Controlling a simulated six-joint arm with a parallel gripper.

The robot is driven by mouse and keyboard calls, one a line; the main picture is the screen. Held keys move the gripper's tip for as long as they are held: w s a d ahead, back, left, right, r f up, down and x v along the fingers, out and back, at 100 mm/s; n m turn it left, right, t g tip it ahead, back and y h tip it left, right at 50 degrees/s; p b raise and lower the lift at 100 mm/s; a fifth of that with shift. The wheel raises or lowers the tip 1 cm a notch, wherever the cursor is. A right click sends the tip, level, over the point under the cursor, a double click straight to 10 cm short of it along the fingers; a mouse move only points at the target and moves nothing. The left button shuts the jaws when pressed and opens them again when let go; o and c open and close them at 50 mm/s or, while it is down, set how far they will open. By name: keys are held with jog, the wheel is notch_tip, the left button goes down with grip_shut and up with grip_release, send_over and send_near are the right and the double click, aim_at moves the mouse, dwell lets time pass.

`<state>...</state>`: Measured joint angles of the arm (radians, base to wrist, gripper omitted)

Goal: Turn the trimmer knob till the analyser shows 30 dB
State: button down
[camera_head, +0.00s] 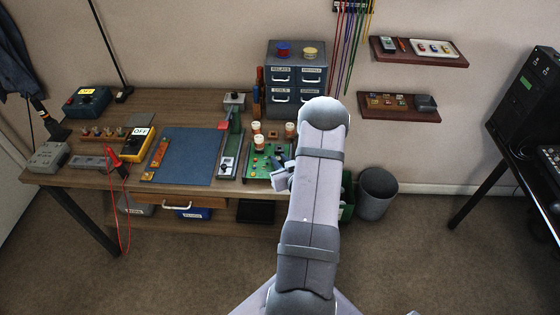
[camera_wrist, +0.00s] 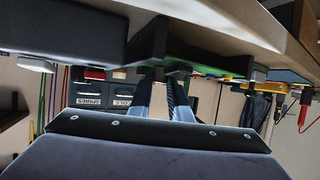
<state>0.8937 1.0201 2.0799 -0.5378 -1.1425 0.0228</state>
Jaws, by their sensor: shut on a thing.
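A green circuit board (camera_head: 256,173) with several white-topped, copper-coloured cans (camera_head: 259,143) lies at the right front of the bench. My gripper (camera_head: 285,172) is at the board's right edge, partly hidden by my arm. In the wrist view my two fingers (camera_wrist: 166,82) reach to the dark parts beside the green board edge (camera_wrist: 203,58). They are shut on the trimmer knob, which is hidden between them. A narrow grey instrument (camera_head: 228,167) with a small display stands just left of the board; it may be the analyser, but its reading is too small to make out.
A blue mat (camera_head: 187,155) covers the middle of the bench, and a yellow meter (camera_head: 137,145) marked OFF stands left of it. A grey drawer cabinet (camera_head: 297,75) stands behind the board. A bin (camera_head: 377,194) is on the floor to the right.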

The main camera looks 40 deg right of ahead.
jog(key=shift+a+f, duration=0.1)
jog(key=shift+w+m+g+h+b, duration=0.1)
jog(key=shift+m+g+h+b, duration=0.2)
jog(key=shift+m+h+b, duration=0.4)
jog(key=shift+a+m+g+h, duration=0.1)
jog(key=shift+m+g+h, duration=0.3)
jog(key=shift+m+h, duration=0.25)
jog(key=c, duration=1.6)
grip_release()
jog(key=shift+c, duration=0.2)
jog(key=shift+b, duration=0.3)
jog(key=shift+b+v, duration=0.9)
jog(key=shift+v, duration=2.8)
